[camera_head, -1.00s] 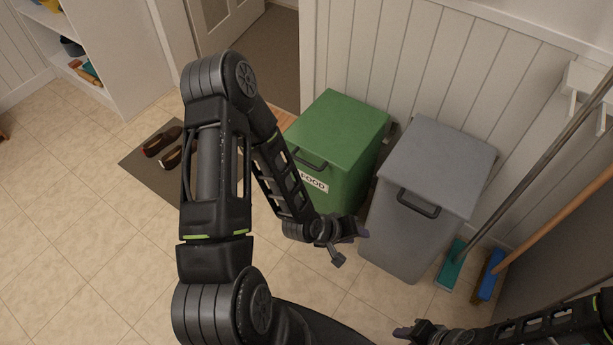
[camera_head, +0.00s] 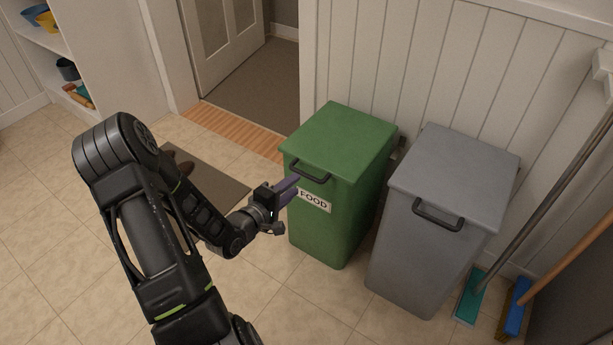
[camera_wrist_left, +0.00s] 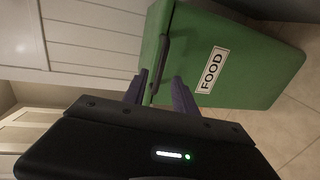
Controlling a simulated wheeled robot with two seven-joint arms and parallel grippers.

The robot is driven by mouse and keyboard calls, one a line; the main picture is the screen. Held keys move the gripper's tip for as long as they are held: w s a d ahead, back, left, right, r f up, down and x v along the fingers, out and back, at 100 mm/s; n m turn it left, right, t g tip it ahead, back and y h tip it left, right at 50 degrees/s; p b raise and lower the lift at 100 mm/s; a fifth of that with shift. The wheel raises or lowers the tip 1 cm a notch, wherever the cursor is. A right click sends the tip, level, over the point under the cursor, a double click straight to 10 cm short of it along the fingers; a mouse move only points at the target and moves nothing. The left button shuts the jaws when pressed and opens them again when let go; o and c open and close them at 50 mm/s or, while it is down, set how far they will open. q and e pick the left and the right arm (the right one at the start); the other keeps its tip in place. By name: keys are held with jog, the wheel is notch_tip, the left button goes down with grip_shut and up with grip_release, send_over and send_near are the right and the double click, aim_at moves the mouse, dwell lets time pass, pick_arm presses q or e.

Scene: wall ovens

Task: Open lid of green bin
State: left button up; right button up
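The green bin (camera_head: 345,215) stands upright on the floor with its lid (camera_head: 340,138) closed. A dark handle (camera_head: 311,178) is at the lid's front edge, above a white FOOD label (camera_head: 314,201). My left gripper (camera_head: 294,190) is just in front of the bin, slightly left of and below the handle. In the left wrist view, its two purple fingers (camera_wrist_left: 160,93) are spread, with the handle (camera_wrist_left: 159,62) ahead and roughly in line with the gap. I cannot tell whether they touch the bin. The green bin (camera_wrist_left: 255,70) appears sideways there. My right gripper is out of view.
A grey lidded bin (camera_head: 430,255) stands close to the right. A broom and mop (camera_head: 518,305) lean beyond it. A panelled wall (camera_head: 440,60) is behind the bins. A dark mat (camera_head: 205,175) and open tiled floor lie to the left.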

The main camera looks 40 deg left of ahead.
aim_at(305, 176)
pick_arm(q)
jog(key=b+x, duration=0.2)
jog(key=x, duration=0.5)
jog(key=shift+w, duration=0.35)
jog(key=shift+c, duration=0.2)
grip_shut()
jog(key=shift+f, duration=0.1)
dwell(0.8)
